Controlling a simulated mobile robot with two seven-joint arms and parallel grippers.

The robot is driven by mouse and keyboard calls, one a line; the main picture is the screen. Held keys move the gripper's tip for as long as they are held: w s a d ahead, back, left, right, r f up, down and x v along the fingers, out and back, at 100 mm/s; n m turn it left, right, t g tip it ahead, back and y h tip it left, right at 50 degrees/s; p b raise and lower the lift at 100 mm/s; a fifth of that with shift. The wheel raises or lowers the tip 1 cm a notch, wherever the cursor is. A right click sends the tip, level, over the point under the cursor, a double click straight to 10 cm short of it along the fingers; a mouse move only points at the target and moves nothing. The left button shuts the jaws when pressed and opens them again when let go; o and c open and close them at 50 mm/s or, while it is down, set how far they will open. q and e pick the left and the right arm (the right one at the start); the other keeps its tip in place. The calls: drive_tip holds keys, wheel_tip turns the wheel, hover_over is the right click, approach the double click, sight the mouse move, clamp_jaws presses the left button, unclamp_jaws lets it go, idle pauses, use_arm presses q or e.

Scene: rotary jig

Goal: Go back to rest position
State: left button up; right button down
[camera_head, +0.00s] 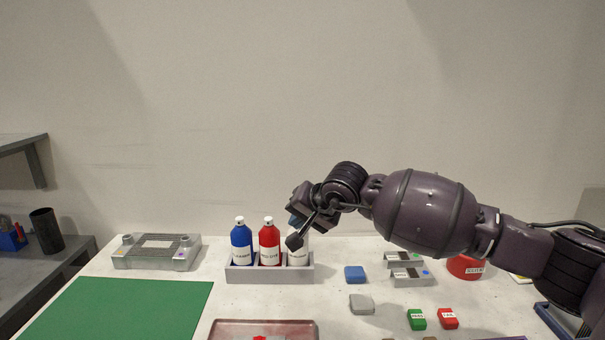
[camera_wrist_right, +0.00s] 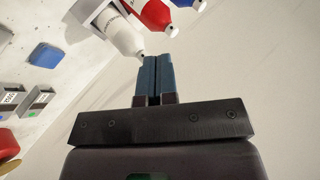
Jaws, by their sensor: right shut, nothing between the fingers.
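My right gripper (camera_head: 295,232) hangs in the head view in front of and over the white bottle (camera_head: 304,257) at the right end of the grey bottle rack (camera_head: 268,275). In the right wrist view the gripper's blue fingers (camera_wrist_right: 155,72) are together with nothing between them. The tip of the white bottle (camera_wrist_right: 125,38) appears close to the fingertips there; I cannot tell whether they touch. A blue bottle (camera_head: 241,243) and a red bottle (camera_head: 269,243) stand upright in the same rack. My left gripper is in neither view.
A grey jig (camera_head: 157,262) stands at the back left, behind a green mat (camera_head: 115,308). A reddish tray (camera_head: 225,329) lies at the front. Right of the rack are a blue block (camera_head: 355,274), a grey block (camera_head: 362,304), green (camera_head: 416,319) and red (camera_head: 448,318) blocks and a red container (camera_head: 462,268).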

drive_tip(key=s+a+f+m+g+y, duration=0.2)
drive_tip(key=s+a+f+m+y, duration=0.1)
drive_tip(key=s+a+m+y, duration=0.65)
drive_tip(key=s+d+m+t+h, duration=0.25)
drive_tip(key=d+m+t, duration=0.55)
drive_tip(key=m, duration=0.6)
drive_tip(key=s+d+m+t+h, duration=0.25)
drive_tip(key=d+m+t, duration=0.5)
drive_tip(key=m, duration=0.75)
drive_tip(key=s+d+f+m+g+h, duration=0.3)
drive_tip(key=d+f+m+h, duration=0.4)
drive_tip(key=d+m, duration=0.15)
drive_tip(key=s+d+f+m+g+h, duration=0.2)
drive_tip(key=s+d+f+m+h, duration=0.2)
drive_tip(key=d+f+m+h, duration=0.45)
drive_tip(key=s+d+f+m+g+y, duration=0.1)
drive_tip(key=s+d+f+m+g, duration=0.25)
drive_tip(key=s, duration=0.55)
drive_tip(key=s+f+m+g+y, duration=0.2)
drive_tip(key=s+f+m+g, duration=0.1)
drive_tip(key=s+m+g, duration=0.4)
drive_tip(key=s+d+f+m+g+y, duration=0.1)
drive_tip(key=s+d+f+m+g, duration=0.15)
drive_tip(key=s, duration=0.75)
drive_tip(key=w+a+f+t, duration=0.1)
drive_tip(key=w+f+t, duration=0.7)
drive_tip(key=f+t, duration=0.1)
drive_tip(key=shift+w+f, duration=0.15)
drive_tip(key=shift+f, duration=0.35)
